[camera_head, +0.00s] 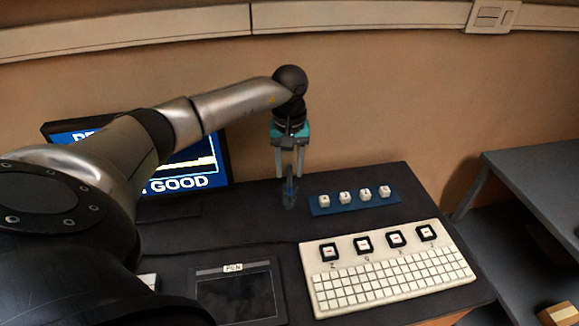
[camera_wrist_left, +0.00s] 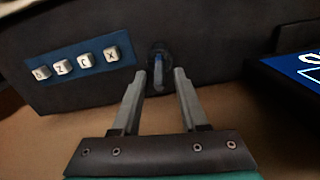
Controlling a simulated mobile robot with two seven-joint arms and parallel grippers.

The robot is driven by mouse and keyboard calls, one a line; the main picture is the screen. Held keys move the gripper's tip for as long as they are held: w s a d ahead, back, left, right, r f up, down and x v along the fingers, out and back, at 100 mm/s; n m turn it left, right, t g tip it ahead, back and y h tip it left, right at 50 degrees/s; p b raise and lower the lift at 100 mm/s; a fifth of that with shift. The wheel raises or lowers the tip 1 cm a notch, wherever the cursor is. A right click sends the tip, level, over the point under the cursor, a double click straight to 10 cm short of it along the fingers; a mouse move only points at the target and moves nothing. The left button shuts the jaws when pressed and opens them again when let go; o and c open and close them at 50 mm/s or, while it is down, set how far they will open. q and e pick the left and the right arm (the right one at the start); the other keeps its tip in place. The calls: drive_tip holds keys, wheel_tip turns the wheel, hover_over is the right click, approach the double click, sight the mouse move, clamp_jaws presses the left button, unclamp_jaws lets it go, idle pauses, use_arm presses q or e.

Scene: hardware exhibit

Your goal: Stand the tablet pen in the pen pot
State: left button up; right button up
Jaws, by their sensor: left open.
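A small, dark, see-through pen pot (camera_head: 290,201) stands on the dark desk below my left gripper; it also shows in the wrist view (camera_wrist_left: 160,48). A slim blue tablet pen (camera_head: 289,187) appears to stand upright in the pot, and in the wrist view the pen (camera_wrist_left: 158,70) shows between the fingertips. My left gripper (camera_head: 290,174) points down above the pot. Its two grey fingers are spread, with a gap on both sides of the pen in the wrist view (camera_wrist_left: 159,75). The pen's lower end is hard to make out. My right gripper is not in view.
A blue strip (camera_head: 333,208) with several white keycaps lies right of the pot. A cream keyboard (camera_head: 390,281) and a dark tablet labelled PEN (camera_head: 238,296) lie in front. A lit monitor (camera_head: 207,160) stands at the left, partly behind my arm.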

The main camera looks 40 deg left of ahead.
use_arm(q)
wheel_tip(320, 180, up, 12)
drive_tip(key=p, duration=0.1)
idle(0.7)
